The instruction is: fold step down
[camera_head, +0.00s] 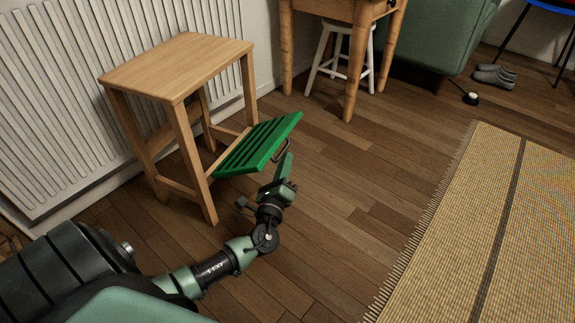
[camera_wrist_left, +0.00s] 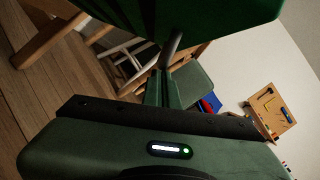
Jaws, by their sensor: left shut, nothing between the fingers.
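A light wooden step stool (camera_head: 176,66) stands against the radiator. Its green slatted step (camera_head: 258,145) sticks out from the lower front at a tilt, neither flat nor upright. A small metal handle (camera_head: 284,147) shows at the step's outer side. My left gripper (camera_head: 285,164) is shut and empty just below and beside that handle; whether it touches the handle is unclear. In the left wrist view the green step (camera_wrist_left: 205,12) fills the top, with the dark handle bar (camera_wrist_left: 172,48) just beyond my shut fingers (camera_wrist_left: 167,88). My right gripper is not in view.
A white radiator (camera_head: 60,100) is behind the stool. A wooden table (camera_head: 340,10) with a white stool (camera_head: 350,58) under it stands at the back, beside a green sofa (camera_head: 440,35). A woven rug (camera_head: 490,230) lies at right. The wooden floor between is clear.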

